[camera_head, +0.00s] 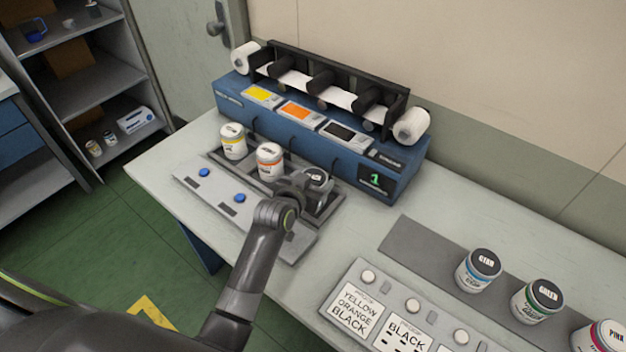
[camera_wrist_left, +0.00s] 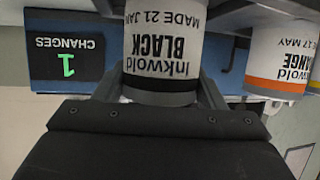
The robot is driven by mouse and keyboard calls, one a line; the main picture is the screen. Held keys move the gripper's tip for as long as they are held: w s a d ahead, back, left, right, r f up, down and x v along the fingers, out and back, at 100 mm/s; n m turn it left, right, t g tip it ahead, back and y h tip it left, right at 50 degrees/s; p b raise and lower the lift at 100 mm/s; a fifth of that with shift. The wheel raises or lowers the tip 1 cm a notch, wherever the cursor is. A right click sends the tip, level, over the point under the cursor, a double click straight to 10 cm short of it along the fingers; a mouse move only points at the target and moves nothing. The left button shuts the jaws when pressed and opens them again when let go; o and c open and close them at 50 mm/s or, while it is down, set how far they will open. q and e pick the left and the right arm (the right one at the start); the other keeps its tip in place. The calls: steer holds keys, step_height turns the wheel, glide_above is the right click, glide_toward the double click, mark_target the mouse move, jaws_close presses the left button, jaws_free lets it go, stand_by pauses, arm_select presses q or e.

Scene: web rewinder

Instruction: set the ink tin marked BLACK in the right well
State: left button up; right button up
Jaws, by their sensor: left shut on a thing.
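The ink tin marked BLACK (camera_head: 318,177) is white with a dark lid and sits between the fingers of my left gripper (camera_head: 303,188), at the right end of the well tray (camera_head: 327,213). In the left wrist view the BLACK tin (camera_wrist_left: 163,48) appears upside down, with the fingers of my left gripper (camera_wrist_left: 162,92) shut on both its sides. The right well is mostly hidden by the gripper and tin; I cannot tell whether the tin touches its floor. The yellow tin (camera_head: 233,142) and orange tin (camera_head: 270,161) stand in the other wells. My right gripper is not in view.
The blue rewinder (camera_head: 400,165) stands right behind the wells, its display (camera_head: 376,181) reading 1. A plate with blue buttons (camera_head: 239,198) lies in front. CYAN (camera_head: 478,272), GREEN (camera_head: 537,302) and PINK (camera_head: 600,338) tins stand at right, beside a card panel (camera_head: 352,307).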

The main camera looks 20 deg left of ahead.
arm_select(q)
steer(key=o, duration=1.3)
steer(key=shift+f, duration=0.1)
steer(key=shift+s+r, duration=0.1)
steer(key=shift+r, duration=0.1)
steer(key=v, duration=1.1)
steer(key=shift+s+a+r+b, duration=0.1)
steer(key=shift+s+b, duration=0.25)
steer(key=shift+s, duration=0.05)
